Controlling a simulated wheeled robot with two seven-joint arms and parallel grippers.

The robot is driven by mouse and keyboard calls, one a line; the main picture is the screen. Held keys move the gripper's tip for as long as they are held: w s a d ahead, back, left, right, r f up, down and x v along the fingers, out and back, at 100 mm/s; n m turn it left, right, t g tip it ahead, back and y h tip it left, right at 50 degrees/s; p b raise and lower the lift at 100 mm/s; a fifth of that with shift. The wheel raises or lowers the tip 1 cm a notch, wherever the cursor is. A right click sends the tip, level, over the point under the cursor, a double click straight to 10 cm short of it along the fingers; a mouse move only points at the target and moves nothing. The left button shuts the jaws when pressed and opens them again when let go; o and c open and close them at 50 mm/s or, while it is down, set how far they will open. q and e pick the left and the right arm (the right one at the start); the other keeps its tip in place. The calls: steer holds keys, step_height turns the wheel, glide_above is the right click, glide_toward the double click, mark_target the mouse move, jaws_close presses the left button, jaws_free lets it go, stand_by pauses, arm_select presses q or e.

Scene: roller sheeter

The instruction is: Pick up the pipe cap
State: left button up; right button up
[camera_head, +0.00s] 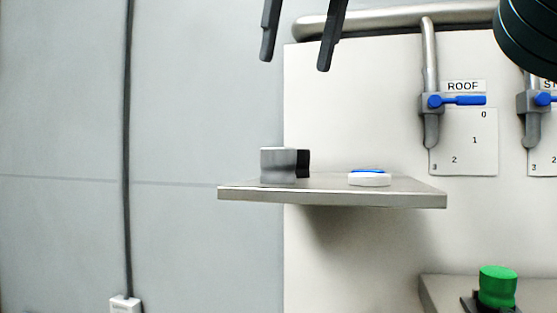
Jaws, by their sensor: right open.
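A short grey metallic piece with a dark right side (280,164) stands on the left part of a small grey shelf (340,196). It looks like the pipe cap, but its shape is too small to be certain. My right gripper (295,64) comes in from the top edge, with its two dark fingers apart and pointing down. It is open with nothing between its fingers. In the picture the fingertips are above the grey piece and clear of it. My left gripper is not in view.
A white disc with a blue top (369,180) lies on the shelf, right of the grey piece. Pipes with blue-handled valves (457,100) are on the wall panel at right. A green knob (497,287) is at lower right. The left wall has a dark cable (127,150).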

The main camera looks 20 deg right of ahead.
glide_above(278, 157)
steer(key=s+d, duration=0.2)
steer(key=shift+f, duration=2.4)
steer(key=b+x, duration=0.1)
steer(key=x, duration=0.6)
steer(key=shift+w+a+f+b, duration=0.1)
steer(key=shift+w+b, duration=0.2)
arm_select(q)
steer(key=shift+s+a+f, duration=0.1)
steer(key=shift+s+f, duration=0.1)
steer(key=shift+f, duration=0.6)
arm_select(e)
steer(key=shift+s, duration=0.15)
steer(key=shift+p+x, duration=0.8)
steer(key=shift+x, duration=1.8)
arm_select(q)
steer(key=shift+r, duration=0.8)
arm_select(e)
steer(key=shift+s, duration=0.15)
